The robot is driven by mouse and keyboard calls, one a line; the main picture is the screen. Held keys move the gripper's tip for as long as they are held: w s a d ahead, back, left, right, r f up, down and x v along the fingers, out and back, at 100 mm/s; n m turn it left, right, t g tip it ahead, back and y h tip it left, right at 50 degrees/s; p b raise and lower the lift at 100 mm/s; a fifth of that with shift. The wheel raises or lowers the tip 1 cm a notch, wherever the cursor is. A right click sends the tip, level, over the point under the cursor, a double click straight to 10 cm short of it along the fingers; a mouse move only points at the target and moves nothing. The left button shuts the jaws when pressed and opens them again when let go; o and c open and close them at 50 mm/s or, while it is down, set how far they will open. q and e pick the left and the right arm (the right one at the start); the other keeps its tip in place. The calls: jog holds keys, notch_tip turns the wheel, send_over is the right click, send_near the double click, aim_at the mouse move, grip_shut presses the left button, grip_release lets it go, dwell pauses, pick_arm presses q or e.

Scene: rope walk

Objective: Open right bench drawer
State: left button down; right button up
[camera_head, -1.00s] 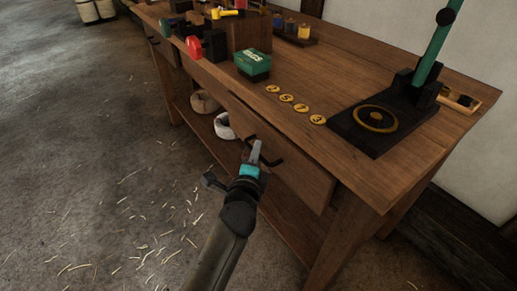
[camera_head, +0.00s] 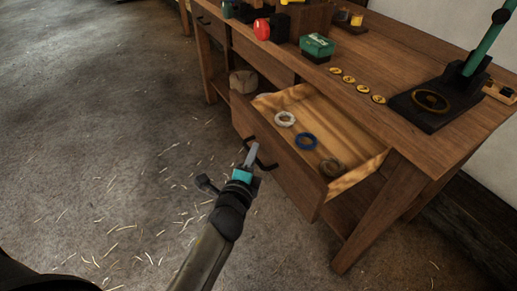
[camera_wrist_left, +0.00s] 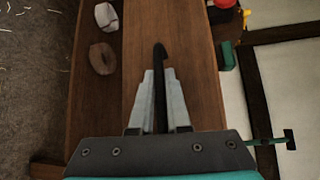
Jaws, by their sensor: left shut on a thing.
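The right bench drawer (camera_head: 275,168) is pulled well out of the wooden bench in the head view. Its inside shows a white ring (camera_head: 285,118), a blue ring (camera_head: 306,141) and a brown ring (camera_head: 330,167). My left gripper (camera_head: 250,157) is at the drawer front, shut on the black drawer handle (camera_head: 266,165). In the left wrist view the handle (camera_wrist_left: 160,80) runs between the two pale fingers, with the wooden drawer front (camera_wrist_left: 175,30) behind it. My right gripper is in neither view.
The bench top (camera_head: 395,75) carries a green box (camera_head: 317,46), several yellow numbered discs (camera_head: 362,88), a red object (camera_head: 262,29) and a black stand (camera_head: 430,104) with a green post. A coil (camera_head: 243,81) lies on the lower shelf. The floor (camera_head: 110,150) at left is open, with scattered straw.

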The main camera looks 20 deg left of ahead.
pick_arm(q)
jog(key=shift+s+a, duration=0.3)
jog(key=shift+a, duration=0.05)
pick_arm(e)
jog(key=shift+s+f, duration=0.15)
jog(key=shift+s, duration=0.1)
pick_arm(q)
jog(key=c, duration=0.9)
grip_release()
jog(key=shift+s, duration=0.1)
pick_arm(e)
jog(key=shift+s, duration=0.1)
